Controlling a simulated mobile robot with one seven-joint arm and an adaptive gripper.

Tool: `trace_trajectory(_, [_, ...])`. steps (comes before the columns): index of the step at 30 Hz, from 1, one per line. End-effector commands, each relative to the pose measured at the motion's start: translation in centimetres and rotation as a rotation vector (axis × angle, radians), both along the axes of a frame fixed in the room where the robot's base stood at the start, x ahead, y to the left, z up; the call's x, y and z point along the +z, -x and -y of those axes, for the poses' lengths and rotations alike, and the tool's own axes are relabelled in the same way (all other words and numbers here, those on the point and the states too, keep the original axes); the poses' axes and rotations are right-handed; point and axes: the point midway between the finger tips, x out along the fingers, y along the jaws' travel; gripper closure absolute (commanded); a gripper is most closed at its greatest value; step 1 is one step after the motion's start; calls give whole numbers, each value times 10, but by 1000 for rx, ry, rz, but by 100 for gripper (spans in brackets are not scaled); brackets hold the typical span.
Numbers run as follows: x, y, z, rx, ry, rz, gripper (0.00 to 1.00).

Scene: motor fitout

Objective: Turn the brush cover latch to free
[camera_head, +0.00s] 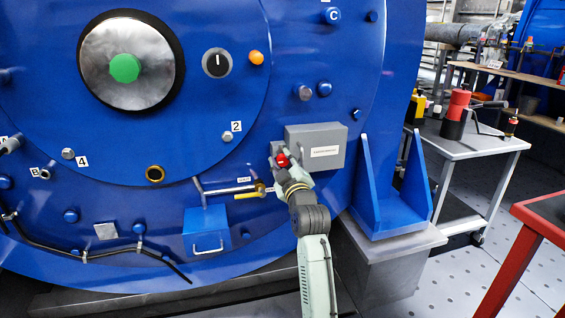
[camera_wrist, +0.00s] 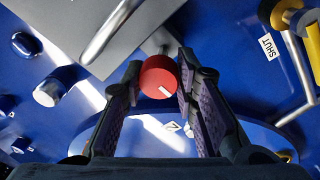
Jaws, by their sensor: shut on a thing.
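A red round knob (camera_head: 282,160) with a small white mark sits at the left edge of a grey box (camera_head: 335,147) on the blue motor face. It looks like the brush cover latch. The box's white label is too small to read. My gripper (camera_head: 285,165) reaches up to the knob from below. In the wrist view, the knob (camera_wrist: 158,77) is between the fingertips of my gripper (camera_wrist: 160,80), which are shut on its sides. A metal bar handle (camera_wrist: 108,32) on the grey box shows just beyond. The knob's mounting is mostly hidden.
Left of my gripper is a brass valve with a yellow lever (camera_head: 248,194); a "SHUT" tag (camera_wrist: 268,47) shows near it in the wrist view. A blue box with a handle (camera_head: 207,232) is below. A blue bracket (camera_head: 385,195) stands at right, with a cart (camera_head: 470,145) beyond.

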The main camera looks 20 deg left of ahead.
Motion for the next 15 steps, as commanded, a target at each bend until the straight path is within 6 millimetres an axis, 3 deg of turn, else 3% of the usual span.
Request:
trace_trajectory(2, [1, 0, 0, -2, 0, 3, 100])
trace_trajectory(3, [1, 0, 0, -2, 0, 3, 71])
trace_trajectory(11, [1, 0, 0, -1, -1, 2, 54])
trace_trajectory(15, [1, 0, 0, 0, -1, 1, 53])
